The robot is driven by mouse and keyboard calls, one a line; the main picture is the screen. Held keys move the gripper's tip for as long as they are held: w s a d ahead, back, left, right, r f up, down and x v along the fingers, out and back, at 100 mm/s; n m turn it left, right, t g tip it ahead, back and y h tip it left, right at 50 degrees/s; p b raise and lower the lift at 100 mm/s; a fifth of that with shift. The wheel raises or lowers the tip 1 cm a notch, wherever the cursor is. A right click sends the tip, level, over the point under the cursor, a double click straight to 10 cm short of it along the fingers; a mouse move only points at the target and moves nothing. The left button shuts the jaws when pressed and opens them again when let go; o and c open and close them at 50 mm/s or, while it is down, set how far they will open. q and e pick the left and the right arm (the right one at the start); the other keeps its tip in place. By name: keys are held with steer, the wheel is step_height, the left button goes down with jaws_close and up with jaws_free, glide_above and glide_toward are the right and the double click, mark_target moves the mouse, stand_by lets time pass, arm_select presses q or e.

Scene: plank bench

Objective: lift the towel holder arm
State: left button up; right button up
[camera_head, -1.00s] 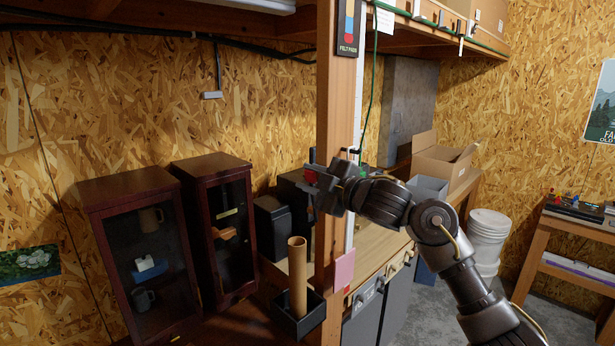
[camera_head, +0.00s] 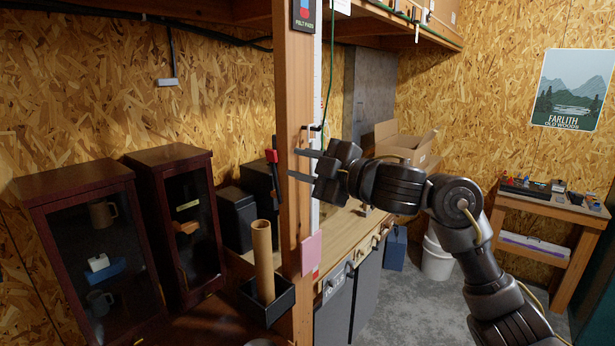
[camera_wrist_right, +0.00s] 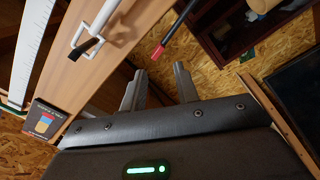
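A slim black rod with a red tip (camera_head: 272,156) shows just left of the wooden post. It is probably the towel holder arm; it also shows in the right wrist view (camera_wrist_right: 158,51), slanting, with its red end beyond the gap between my fingertips. My right gripper (camera_head: 294,163) is in front of the post, its two fingers apart and pointing left towards the rod, empty and not touching it. In the right wrist view the gripper (camera_wrist_right: 158,78) is open. The rod's mount is not clear to me. My left gripper is not in view.
The wooden post (camera_head: 293,220) stands close behind my right fingers. A white bar bracket (camera_wrist_right: 97,30) is fixed to it. A cardboard tube (camera_head: 263,260) stands in a black tray at its foot. Dark glass-fronted cabinets (camera_head: 75,180) stand left. Open floor (camera_head: 400,300) lies right.

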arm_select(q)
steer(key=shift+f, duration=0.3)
arm_select(e)
steer(key=shift+v, duration=0.8)
